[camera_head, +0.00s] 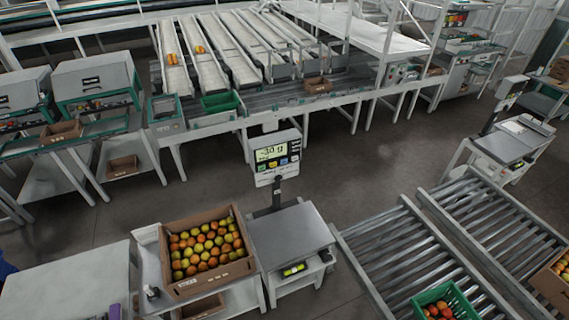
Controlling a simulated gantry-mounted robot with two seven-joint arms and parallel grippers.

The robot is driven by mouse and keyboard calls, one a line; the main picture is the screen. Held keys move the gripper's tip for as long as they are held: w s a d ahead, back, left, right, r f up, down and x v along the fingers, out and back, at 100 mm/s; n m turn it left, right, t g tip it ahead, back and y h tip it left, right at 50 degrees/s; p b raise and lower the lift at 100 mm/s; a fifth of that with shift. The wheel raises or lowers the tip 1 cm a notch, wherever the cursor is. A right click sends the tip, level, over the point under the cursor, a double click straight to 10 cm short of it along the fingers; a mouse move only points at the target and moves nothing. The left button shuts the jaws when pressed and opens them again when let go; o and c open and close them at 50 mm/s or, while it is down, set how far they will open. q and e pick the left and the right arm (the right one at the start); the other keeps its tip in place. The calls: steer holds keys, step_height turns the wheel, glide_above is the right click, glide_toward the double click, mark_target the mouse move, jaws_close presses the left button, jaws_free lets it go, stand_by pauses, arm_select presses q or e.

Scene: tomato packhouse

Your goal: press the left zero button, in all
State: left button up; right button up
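A bench scale stands at the centre, with an indicator head (276,158) on a post behind its bare grey weighing plate (290,235). Its lit display (271,151) seems to read -30 g. A row of small coloured buttons (277,164) lies under the display; their labels are too small to read, so I cannot tell which is zero. A second scale stands at the right; its indicator (507,96) is turned mostly side-on and its buttons cannot be made out. Neither of my grippers shows.
A cardboard box (174,264) full of tomatoes stands just left of the centre scale. A roller conveyor (408,257) lies to its right, with a green crate (462,300) of tomatoes. Sorting lanes (203,62) run behind.

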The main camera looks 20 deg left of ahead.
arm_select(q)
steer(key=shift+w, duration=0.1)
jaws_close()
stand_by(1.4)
